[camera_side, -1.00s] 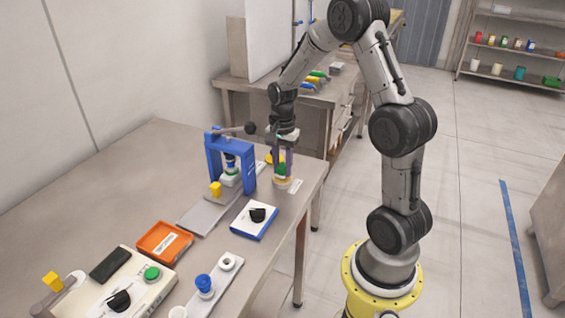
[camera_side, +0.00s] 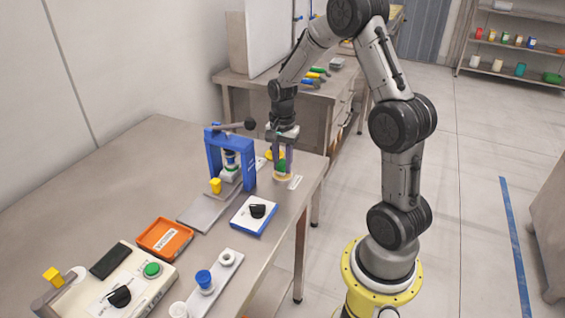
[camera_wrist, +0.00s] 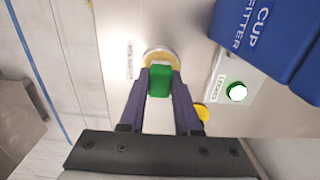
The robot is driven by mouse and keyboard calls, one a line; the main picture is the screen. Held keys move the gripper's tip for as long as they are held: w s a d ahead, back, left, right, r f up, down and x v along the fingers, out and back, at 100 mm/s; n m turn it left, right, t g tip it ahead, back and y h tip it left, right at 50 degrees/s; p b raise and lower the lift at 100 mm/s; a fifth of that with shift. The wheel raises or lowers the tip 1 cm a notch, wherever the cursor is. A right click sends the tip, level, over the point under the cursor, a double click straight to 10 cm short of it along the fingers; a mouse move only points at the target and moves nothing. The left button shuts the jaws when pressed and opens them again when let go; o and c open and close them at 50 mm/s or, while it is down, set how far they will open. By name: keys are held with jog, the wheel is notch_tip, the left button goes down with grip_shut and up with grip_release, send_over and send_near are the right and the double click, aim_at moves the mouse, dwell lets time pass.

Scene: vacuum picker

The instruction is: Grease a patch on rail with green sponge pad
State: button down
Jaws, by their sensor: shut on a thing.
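My gripper (camera_side: 281,168) points down near the far right corner of the table. It is shut on a green sponge pad (camera_wrist: 160,80), which also shows between the fingers in the side view (camera_side: 281,165). A round tin with a yellowish rim (camera_wrist: 160,54) is right beneath the pad; it also shows in the side view (camera_side: 283,178). I cannot tell whether the pad touches its contents. A grey flat rail-like plate (camera_side: 203,212) runs out from the blue press frame (camera_side: 213,153), left of my gripper. I cannot be sure it is the rail.
The blue "CUP FITTER" press (camera_wrist: 258,32) stands close beside my gripper. A yellow round thing (camera_wrist: 202,112) is near the fingers. A white-and-blue box with a black knob (camera_side: 254,216), an orange tray (camera_side: 164,238) and a control box (camera_side: 115,285) lie nearer. The left back table is clear.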

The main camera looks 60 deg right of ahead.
aim_at(282, 162)
jog(key=shift+f, duration=0.45)
dwell(1.1)
jog(key=shift+r, duration=3.6)
